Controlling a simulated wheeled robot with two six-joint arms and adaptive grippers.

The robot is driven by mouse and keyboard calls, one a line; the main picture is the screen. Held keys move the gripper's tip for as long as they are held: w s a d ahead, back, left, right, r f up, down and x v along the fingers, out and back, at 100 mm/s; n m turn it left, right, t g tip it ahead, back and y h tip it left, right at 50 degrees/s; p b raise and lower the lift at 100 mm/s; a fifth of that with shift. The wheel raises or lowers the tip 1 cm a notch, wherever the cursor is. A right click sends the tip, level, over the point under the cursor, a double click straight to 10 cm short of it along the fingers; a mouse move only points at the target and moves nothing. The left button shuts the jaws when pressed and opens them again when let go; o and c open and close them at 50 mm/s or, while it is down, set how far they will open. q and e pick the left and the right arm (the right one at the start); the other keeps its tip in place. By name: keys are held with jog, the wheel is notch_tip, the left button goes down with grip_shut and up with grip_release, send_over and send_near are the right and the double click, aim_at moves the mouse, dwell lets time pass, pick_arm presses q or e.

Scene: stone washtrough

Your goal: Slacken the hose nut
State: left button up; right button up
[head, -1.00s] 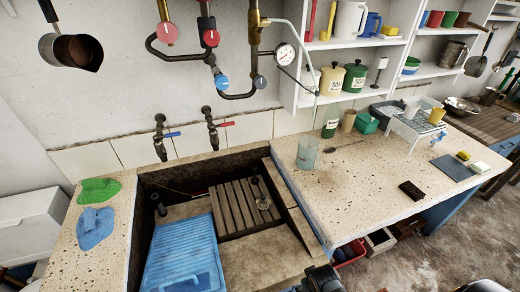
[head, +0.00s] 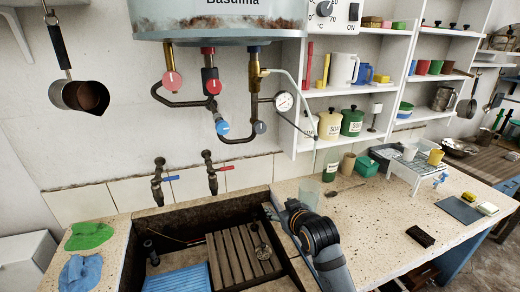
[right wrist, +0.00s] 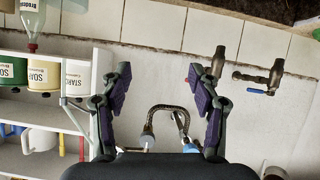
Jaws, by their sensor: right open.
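A thin pale hose (head: 291,78) runs from the upper end of the brass pipe (head: 254,82) under the boiler, past the gauge, towards the shelf. A small fitting (head: 265,72) shows where the hose meets the pipe; I cannot make out its shape as a nut. My right arm reaches up over the trough's right rim, with my right gripper (head: 276,213) well below the pipes. In the right wrist view my right gripper (right wrist: 158,80) is open and empty, its purple pads apart. Bent pipes (right wrist: 166,112) show beyond, between the fingers. My left gripper is out of view.
The boiler (head: 220,22) hangs above, with a round gauge (head: 284,101) beside the brass pipe. Two wall taps (head: 160,180) stand over the trough. A drinking glass (head: 308,191) stands close to my right arm. Shelves (head: 345,92) with jars flank the pipes on the right.

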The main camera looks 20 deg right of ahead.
aim_at(261, 128)
jog(key=w+r+t, duration=0.3)
jog(key=w+r, duration=0.1)
jog(key=r, duration=0.5)
jog(key=w+r+t, duration=0.2)
jog(key=w+r, duration=0.3)
jog(key=r, duration=0.4)
jog(key=shift+y, duration=0.3)
jog(key=w+p, duration=0.1)
jog(key=w, duration=0.2)
jog(key=w+p, duration=0.1)
jog(key=w, duration=0.2)
jog(key=w+p, duration=0.1)
jog(key=w, duration=0.2)
jog(key=shift+a+r, duration=0.3)
jog(key=shift+a, duration=0.1)
jog(key=shift+w+f, duration=0.1)
jog(key=shift+w, duration=0.45)
jog(key=c, duration=1.2)
